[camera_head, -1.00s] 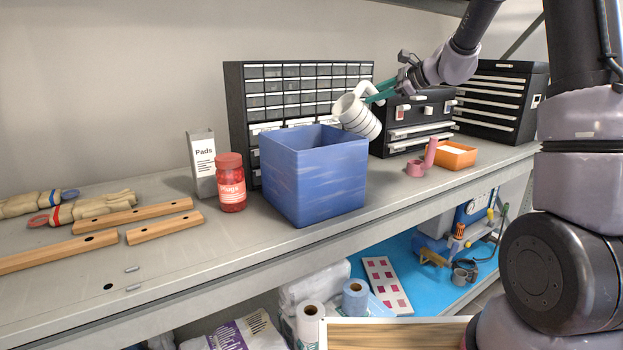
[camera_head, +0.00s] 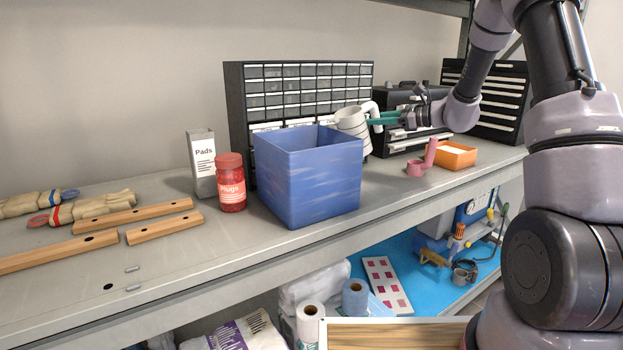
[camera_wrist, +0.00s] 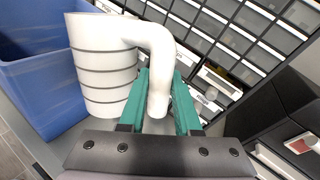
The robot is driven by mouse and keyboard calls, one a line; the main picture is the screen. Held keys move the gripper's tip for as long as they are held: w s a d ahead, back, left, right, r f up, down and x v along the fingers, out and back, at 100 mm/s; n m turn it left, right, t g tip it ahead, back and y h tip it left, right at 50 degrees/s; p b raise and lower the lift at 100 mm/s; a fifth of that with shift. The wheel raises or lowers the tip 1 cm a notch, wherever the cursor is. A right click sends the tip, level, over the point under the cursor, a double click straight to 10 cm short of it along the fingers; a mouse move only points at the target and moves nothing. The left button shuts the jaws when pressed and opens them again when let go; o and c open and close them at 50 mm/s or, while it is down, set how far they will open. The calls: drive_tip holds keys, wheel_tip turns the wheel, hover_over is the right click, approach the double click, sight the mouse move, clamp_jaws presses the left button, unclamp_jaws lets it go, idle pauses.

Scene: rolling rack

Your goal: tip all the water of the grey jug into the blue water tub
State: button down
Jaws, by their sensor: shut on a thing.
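The grey jug (camera_head: 352,122), pale with dark rings, is close to upright with a slight lean, at the right rear of the blue water tub (camera_head: 308,185). The tub hides part of the jug's lower body. My gripper (camera_head: 376,122) has its teal fingers shut on the jug's handle. In the wrist view the jug (camera_wrist: 103,75) fills the upper left, its handle (camera_wrist: 160,60) between the fingers (camera_wrist: 160,100). The tub (camera_wrist: 35,85) is close beside the jug there; I cannot tell whether they touch. No water shows in either view.
A red plugs jar (camera_head: 231,185) and a Pads box (camera_head: 201,165) stand left of the tub. A drawer cabinet (camera_head: 240,110) stands behind it. A pink holder (camera_head: 418,168) and an orange tray (camera_head: 457,155) are to the right. Wooden bars (camera_head: 165,228) lie at left.

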drive_tip(key=c, duration=1.5)
unclamp_jaws()
clamp_jaws()
drive_tip(key=shift+r, duration=0.1)
drive_tip(key=shift+r, duration=3.45)
drive_tip(key=shift+f+m+t+y, duration=0.15)
drive_tip(key=shift+m+t+y, duration=0.25)
drive_tip(key=shift+m+y, duration=0.7)
drive_tip(key=shift+m, duration=0.5)
